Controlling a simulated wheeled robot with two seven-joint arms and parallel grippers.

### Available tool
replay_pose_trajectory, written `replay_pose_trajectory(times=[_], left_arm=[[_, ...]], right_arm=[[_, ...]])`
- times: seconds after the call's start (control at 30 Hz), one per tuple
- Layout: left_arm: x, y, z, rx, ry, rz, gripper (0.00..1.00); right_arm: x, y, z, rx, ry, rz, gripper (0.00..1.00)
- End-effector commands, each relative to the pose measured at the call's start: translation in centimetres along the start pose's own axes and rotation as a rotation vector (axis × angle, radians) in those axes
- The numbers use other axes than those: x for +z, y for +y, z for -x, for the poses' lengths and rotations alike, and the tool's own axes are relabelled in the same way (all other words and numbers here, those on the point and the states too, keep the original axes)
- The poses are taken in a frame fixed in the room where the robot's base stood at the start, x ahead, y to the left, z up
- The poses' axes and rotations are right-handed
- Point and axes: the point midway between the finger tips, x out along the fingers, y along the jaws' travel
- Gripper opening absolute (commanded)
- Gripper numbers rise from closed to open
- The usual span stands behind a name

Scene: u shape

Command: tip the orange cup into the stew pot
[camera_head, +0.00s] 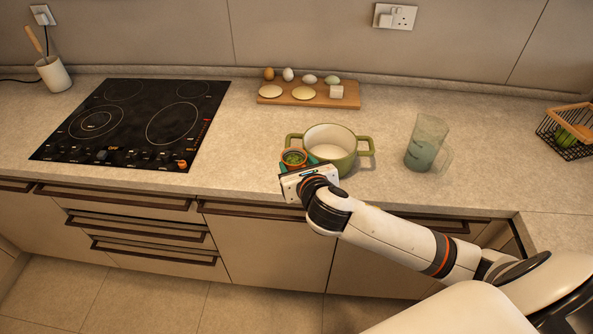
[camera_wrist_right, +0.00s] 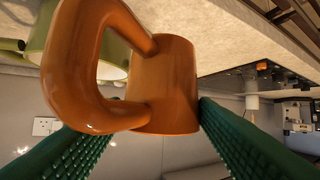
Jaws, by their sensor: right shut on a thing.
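My right gripper (camera_head: 296,168) is shut on the orange cup. In the right wrist view the cup (camera_wrist_right: 168,85) sits between the green finger pads, its handle toward the camera. The green stew pot (camera_head: 331,147) stands on the counter, with a pale inside and two side handles. The cup overlaps the pot's left side in the head view; I cannot tell whether they touch. The pot's wall (camera_wrist_right: 68,28) also shows in the right wrist view. My left gripper is not in view.
A wooden board (camera_head: 308,100) with eggs and other food lies behind the pot. A clear measuring jug (camera_head: 427,142) stands to the right. A black cooktop (camera_head: 135,122) is at the left. A wire basket (camera_head: 566,131) is at the far right.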

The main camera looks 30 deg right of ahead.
Motion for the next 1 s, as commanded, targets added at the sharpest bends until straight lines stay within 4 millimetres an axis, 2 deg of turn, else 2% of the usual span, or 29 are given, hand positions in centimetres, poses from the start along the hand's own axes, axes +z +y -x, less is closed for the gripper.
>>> replay_pose_trajectory(times=[0.03,0.2,0.4,0.5,0.8,1.0], left_arm=[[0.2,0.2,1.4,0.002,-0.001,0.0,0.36],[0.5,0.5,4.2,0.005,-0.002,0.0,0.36],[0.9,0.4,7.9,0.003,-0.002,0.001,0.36],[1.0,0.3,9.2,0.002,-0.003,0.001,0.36],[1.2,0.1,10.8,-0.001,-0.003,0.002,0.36],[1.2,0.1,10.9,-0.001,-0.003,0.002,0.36]], right_arm=[[-1.1,0.6,-0.5,0.02,0.0,-0.007,0.27],[-2.5,2.8,-2.9,0.084,-0.001,-0.032,0.27],[-3.9,6.0,-5.8,0.169,-0.011,-0.066,0.27],[-4.1,7.4,-6.9,0.201,-0.016,-0.078,0.27],[-4.0,9.4,-8.4,0.235,-0.031,-0.114,0.27],[-4.5,9.7,-8.2,0.169,-0.076,-0.275,0.27]])
